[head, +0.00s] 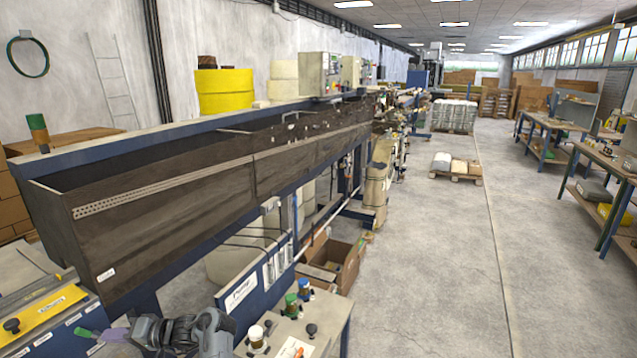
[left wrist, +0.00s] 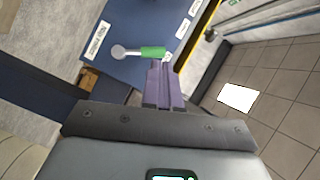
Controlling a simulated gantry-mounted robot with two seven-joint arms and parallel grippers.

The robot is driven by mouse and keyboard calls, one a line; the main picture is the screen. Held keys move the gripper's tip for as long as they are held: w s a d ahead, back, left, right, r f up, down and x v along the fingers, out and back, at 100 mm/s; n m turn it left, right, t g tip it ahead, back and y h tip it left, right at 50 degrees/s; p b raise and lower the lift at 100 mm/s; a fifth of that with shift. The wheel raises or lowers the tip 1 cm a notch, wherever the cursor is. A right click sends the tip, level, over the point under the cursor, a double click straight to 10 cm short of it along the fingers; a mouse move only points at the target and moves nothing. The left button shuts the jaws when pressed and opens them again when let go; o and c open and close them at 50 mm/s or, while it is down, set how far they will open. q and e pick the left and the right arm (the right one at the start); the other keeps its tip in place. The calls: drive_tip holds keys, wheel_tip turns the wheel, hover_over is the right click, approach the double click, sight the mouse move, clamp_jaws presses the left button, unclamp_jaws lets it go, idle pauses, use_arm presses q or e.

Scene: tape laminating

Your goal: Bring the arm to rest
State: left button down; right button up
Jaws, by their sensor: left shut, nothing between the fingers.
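My left gripper (head: 103,336) is at the bottom left of the head view, in front of the blue panel with white labels. Its purple fingers (left wrist: 162,70) are shut with nothing between them in the left wrist view. A small green-handled part with a grey round end (left wrist: 151,53) shows just past the fingertips; its green part (head: 85,333) also shows in the head view. I cannot tell whether the fingertips touch it. My right gripper is in neither view.
A long dark trough machine (head: 180,200) runs along the left. A yellow panel (head: 42,318) lies left of my gripper.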

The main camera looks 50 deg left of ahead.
use_arm(q)
wheel_tip(320, 180, up, 4)
drive_tip(key=w+m+t+y, duration=0.3)
drive_tip(key=m+t+y, duration=0.15)
drive_tip(key=y, duration=0.35)
drive_tip(key=w+d+f+m+t, duration=0.4)
drive_tip(key=w+d+m+t, duration=0.3)
drive_tip(key=w+m+t, duration=0.45)
drive_tip(key=w+d+f+m+t+h, duration=0.1)
drive_tip(key=w+d+f+t+h, duration=0.1)
drive_tip(key=d+f+h, duration=0.35)
drive_tip(key=w+d+f+m+t+h, duration=0.1)
drive_tip(key=w+d+f+t+h, duration=0.15)
drive_tip(key=d, duration=0.65)
drive_tip(key=w+d+f+m+t+h, duration=0.1)
drive_tip(key=w+d+f+t+h, duration=0.25)
drive_tip(key=d, duration=0.35)
drive_tip(key=s+d+f+g+h, duration=0.25)
drive_tip(key=d+h, duration=0.25)
drive_tip(key=d, duration=0.7)
drive_tip(key=s+d+n+g+h, duration=0.3)
drive_tip(key=s+d+g, duration=0.2)
drive_tip(key=s+d, duration=0.6)
wheel_tip(320, 180, up, 26)
drive_tip(key=w+p, duration=0.1)
drive_tip(key=p, duration=2.4)
drive_tip(key=shift+d+f, duration=0.15)
drive_tip(key=shift+d, duration=0.15)
drive_tip(key=shift+w, duration=0.1)
